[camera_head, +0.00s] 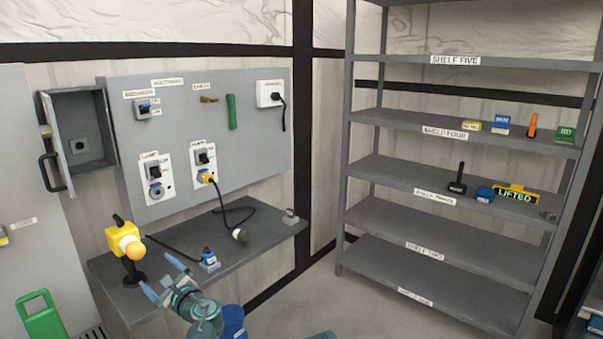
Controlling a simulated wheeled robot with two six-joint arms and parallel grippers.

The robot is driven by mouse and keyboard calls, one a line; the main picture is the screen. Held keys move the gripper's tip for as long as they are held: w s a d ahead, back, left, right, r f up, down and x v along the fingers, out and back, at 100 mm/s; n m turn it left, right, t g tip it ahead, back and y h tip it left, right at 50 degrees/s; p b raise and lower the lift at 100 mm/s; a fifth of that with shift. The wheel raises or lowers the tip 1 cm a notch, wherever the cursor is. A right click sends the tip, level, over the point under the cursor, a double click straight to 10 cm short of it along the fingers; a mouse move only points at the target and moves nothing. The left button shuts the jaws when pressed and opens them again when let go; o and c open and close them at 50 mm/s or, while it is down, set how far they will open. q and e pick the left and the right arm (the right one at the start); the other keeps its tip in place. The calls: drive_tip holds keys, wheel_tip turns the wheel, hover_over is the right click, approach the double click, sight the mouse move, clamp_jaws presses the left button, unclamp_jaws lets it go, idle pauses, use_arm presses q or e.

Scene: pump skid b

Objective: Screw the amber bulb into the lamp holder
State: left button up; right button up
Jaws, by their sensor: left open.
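A rounded amber part (135,250), which looks like the amber bulb, shows at the front of a yellow lamp-like body (121,237) on a black stand, at the bench's left end. I cannot tell whether it is seated in that body. A small grey fitting (290,215) stands at the bench's right end; I cannot tell whether it is the lamp holder. My left gripper (163,278) is open and empty, its blue fingers spread in front of the bench, right of and below the amber part. My right gripper is out of view.
The grey bench (262,235) carries a blue-topped part (208,257) and a black cable with a plug (240,235). A switch panel (235,150) and an open wall box (78,135) are behind. A shelf rack (440,265) stands right. A blue bin (232,320) is below.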

use_arm(q)
drive_tip(key=shift+s+d, duration=0.35)
drive_tip(key=shift+d, duration=0.05)
drive_tip(key=shift+v, duration=2.5)
drive_tip(key=shift+w+a, duration=0.15)
drive_tip(key=shift+w, duration=0.1)
drive_tip(key=c, duration=0.3)
drive_tip(key=n, duration=0.6)
approach(140, 254)
drive_tip(key=a, duration=0.1)
drive_tip(key=shift+w+x, duration=0.2)
drive_tip(key=shift+x, duration=4.55)
drive_tip(key=shift+d, duration=0.15)
drive_tip(key=c, duration=0.5)
